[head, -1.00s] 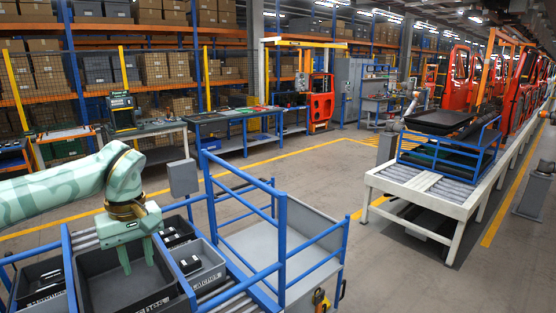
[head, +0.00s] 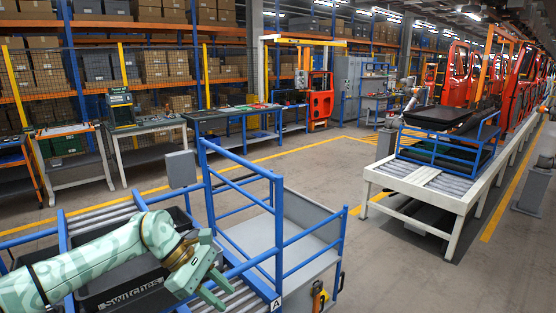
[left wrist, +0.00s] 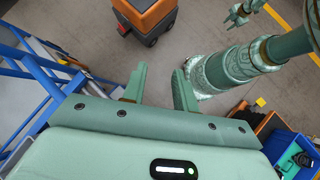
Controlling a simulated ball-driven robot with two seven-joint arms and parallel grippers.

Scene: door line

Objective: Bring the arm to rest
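My left arm comes in from the left in the head view, low over the bins. My left gripper (head: 216,288) is at the front of the picture, over the roller rack beside the bin. Its two fingers stand apart with nothing between them. The left wrist view shows the same gap between the fingers (left wrist: 159,80), with floor beyond. In that view, a small green claw (left wrist: 240,13) at the top appears to be my right gripper. The right gripper is not in the head view.
A dark bin labelled "switches" (head: 125,291) lies partly under my left arm. Blue rails (head: 278,235) of a cart stand right of the gripper. An orange wheeled unit (left wrist: 146,16) is on the floor. The aisle floor (head: 385,265) right of the cart is clear.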

